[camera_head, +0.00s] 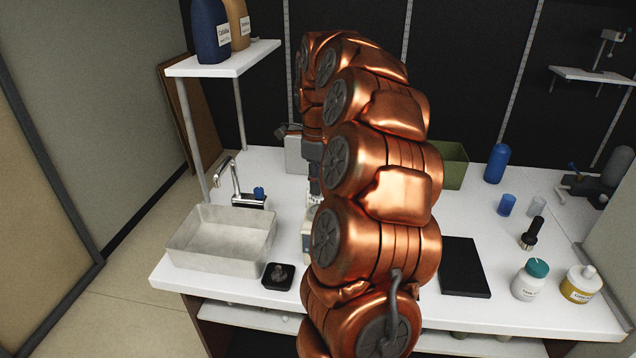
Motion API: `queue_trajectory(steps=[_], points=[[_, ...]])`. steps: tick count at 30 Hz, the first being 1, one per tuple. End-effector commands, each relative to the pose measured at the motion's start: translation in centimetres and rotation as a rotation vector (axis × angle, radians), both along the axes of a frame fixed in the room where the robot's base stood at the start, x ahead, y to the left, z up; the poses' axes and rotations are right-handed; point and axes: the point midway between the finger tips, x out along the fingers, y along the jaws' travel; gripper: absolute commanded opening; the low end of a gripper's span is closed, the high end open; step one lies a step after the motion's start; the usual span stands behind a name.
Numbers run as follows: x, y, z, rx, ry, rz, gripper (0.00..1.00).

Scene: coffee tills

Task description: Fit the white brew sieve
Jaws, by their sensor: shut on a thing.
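My gripper (314,187) is partly in view behind my copper-coloured arm, pointing down over the middle of the counter. It is shut on a small pale thing (314,200), mostly hidden by the arm. I cannot tell for sure whether this is the white brew sieve. A grey and white machine (296,152) shows in part behind the gripper, and a pale upright part (307,240) shows below it. The place where the sieve fits cannot be made out.
A sink basin (222,240) with a tap and a black scale-like block (278,276) are at left. A black mat (464,267), a tamper-like tool (531,234), a teal-lidded jar (530,279) and a yellow-labelled jar (580,284) are at right. The white counter (505,250) between them is partly clear.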

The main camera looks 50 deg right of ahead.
Motion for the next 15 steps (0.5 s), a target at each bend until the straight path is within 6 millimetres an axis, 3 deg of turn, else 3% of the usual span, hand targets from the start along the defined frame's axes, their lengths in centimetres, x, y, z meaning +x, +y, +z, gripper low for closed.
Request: queue_trajectory(steps=[1, 6, 15], points=[[0.0, 0.0, -1.0, 0.001, 0.001, 0.0, 0.0], [-0.1, 0.0, -2.5, 0.0, 0.002, -0.001, 0.0], [-0.1, 0.0, -2.7, 0.001, 0.001, -0.001, 0.0]])
